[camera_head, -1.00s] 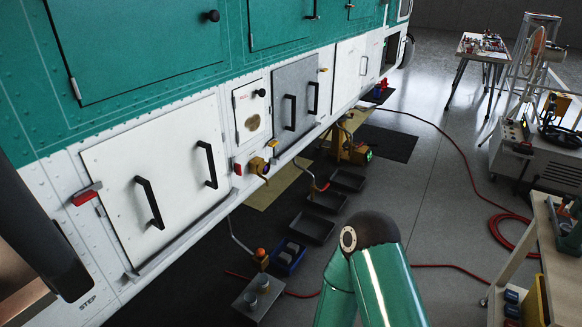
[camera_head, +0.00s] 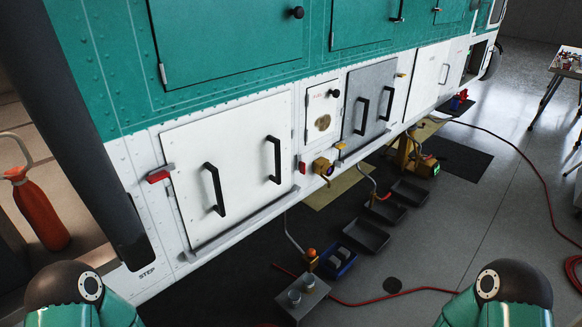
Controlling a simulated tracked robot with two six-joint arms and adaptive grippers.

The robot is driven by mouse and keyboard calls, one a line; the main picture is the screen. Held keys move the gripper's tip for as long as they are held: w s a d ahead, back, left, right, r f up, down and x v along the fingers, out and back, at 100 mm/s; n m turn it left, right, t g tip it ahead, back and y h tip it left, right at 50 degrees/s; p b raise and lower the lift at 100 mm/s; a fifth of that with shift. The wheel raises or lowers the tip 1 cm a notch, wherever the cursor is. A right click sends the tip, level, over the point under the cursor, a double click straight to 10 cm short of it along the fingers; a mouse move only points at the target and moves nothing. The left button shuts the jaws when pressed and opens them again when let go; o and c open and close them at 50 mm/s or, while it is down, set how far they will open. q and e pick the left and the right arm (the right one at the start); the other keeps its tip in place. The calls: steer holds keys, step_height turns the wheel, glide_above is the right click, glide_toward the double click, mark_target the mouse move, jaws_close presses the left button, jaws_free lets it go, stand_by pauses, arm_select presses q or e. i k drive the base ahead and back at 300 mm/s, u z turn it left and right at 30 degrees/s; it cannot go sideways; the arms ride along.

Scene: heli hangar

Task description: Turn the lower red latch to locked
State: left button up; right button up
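A white access panel (camera_head: 240,165) with two black handles is set in the white lower side of the helicopter. A red latch (camera_head: 158,176) with a grey metal piece sits at the panel's left edge. A smaller red piece (camera_head: 302,167) sits near its right edge, beside a yellow fitting (camera_head: 323,166). I cannot tell from here which is the lower latch or how either is set. Neither gripper is in view; only upper parts of my two green arms show at the bottom corners, apart from the panel.
A grey step or ledge (camera_head: 235,226) runs under the panel. Below on the floor are a grey box (camera_head: 303,297), a blue bin (camera_head: 337,262), dark trays (camera_head: 365,236) and a red hose (camera_head: 400,291). A dark post (camera_head: 80,130) and a red extinguisher (camera_head: 38,210) stand at left.

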mark_target(301, 166)
steer(key=u, duration=0.15)
steer(key=k, duration=0.8)
steer(key=z, duration=0.2)
steer(key=i, duration=0.8)
steer(key=u, duration=0.1)
steer(key=k, duration=1)
steer(key=z, duration=0.55)
steer(key=i, duration=1.9)
steer(key=u, duration=0.85)
